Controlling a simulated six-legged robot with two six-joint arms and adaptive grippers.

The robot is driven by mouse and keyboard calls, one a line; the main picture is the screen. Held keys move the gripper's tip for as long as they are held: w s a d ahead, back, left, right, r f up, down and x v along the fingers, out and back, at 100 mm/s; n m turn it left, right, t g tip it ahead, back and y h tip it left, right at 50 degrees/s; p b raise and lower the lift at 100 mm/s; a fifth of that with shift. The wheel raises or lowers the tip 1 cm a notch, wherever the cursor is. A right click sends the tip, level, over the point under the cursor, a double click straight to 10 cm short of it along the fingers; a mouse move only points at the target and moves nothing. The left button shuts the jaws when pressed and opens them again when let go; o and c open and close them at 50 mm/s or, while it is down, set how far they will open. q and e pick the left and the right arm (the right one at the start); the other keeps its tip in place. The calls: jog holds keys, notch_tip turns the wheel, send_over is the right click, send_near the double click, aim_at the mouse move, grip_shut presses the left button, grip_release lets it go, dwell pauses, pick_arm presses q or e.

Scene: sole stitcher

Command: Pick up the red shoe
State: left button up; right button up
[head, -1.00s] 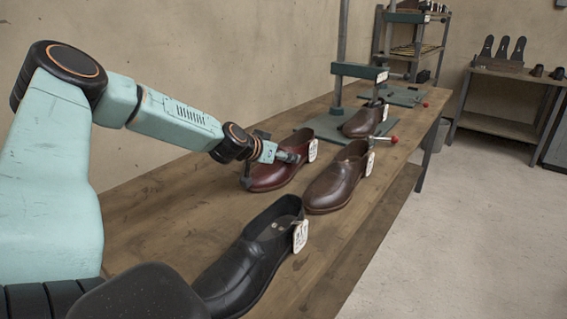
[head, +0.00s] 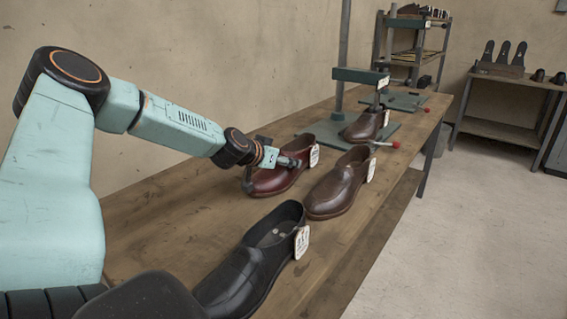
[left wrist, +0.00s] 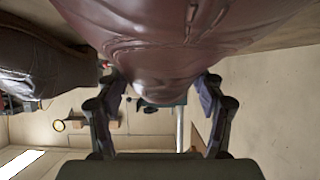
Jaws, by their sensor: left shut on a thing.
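The red shoe (head: 277,180) is a dark red slip-on with a white tag, on the wooden bench (head: 160,212) near the wall. My left gripper (head: 271,164) reaches over it from the left and is shut on it, with a finger showing on either side. In the left wrist view the red shoe (left wrist: 175,35) fills the top of the picture between the two fingers of my left gripper (left wrist: 160,92). Whether its sole touches the bench cannot be told for sure. My right gripper is not in view.
A brown shoe (head: 338,187) stands close to the right of the red one. A black shoe (head: 245,275) is nearer. Behind is a green press (head: 358,75) with another brown shoe (head: 364,125) at its base. Shelves stand farther back.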

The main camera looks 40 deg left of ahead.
pick_arm(q)
jog(key=shift+r, duration=0.2)
notch_tip(320, 180, up, 10)
jog(key=p, duration=0.9)
jog(key=shift+f, duration=0.15)
